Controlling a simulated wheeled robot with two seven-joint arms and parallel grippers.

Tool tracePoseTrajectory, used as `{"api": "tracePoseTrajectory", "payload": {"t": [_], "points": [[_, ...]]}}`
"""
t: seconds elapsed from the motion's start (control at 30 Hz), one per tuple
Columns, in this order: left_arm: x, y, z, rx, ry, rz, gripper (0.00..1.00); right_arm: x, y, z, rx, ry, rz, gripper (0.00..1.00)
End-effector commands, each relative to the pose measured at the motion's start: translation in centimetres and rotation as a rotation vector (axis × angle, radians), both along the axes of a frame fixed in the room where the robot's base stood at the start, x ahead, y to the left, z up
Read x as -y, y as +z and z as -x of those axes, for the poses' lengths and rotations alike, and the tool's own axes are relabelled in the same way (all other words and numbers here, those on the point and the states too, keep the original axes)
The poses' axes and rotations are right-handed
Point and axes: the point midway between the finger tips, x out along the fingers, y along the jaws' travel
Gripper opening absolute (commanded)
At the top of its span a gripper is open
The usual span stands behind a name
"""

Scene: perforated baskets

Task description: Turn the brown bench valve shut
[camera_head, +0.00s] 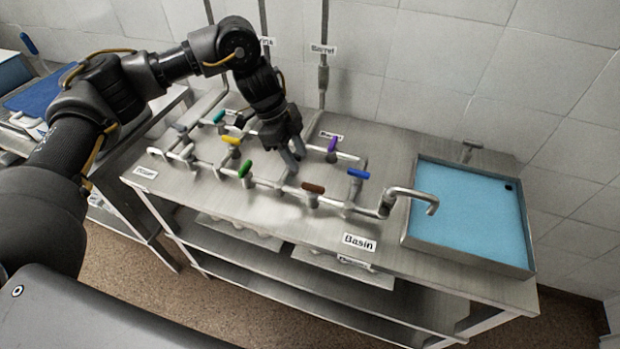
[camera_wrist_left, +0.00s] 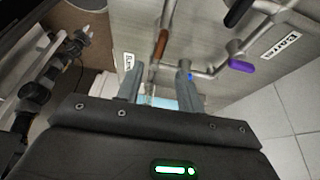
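The brown valve handle (camera_head: 313,188) sits on the front pipe of the steel bench, between the green and blue handles. It lies roughly along the pipe. My left gripper (camera_head: 292,162) is just behind and left of it, pointing down, and looks apart from it. In the left wrist view the two grey fingers of my left gripper (camera_wrist_left: 157,76) are spread with a gap between them and nothing held. The brown handle (camera_wrist_left: 161,43) shows just beyond the fingertips there.
A blue handle (camera_head: 358,173) and a green handle (camera_head: 245,168) flank it on the pipework. A purple handle (camera_head: 333,144) is close behind my gripper, and a yellow one (camera_head: 231,140) is left. A blue-bottomed basin (camera_head: 404,222) with a bent spout stands right. The bench front is clear.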

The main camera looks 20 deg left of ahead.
Motion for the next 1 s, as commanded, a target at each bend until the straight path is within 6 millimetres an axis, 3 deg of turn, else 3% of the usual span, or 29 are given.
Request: {"api": "tracePoseTrajectory", "payload": {"t": [0.5, 0.93, 1.0], "points": [[3.1, -7.8, 0.3, -0.001, 0.002, 0.002, 0.37, 0.8, 2.8, -0.7, 0.010, 0.003, 0.009, 0.36], [3.5, -9.0, 0.3, 0.001, 0.002, 0.001, 0.37, 0.8, 2.9, -0.7, 0.010, 0.003, 0.009, 0.36], [3.5, -9.0, 0.3, 0.001, 0.002, 0.001, 0.31, 0.8, 2.9, -0.7, 0.010, 0.003, 0.009, 0.36]]}}
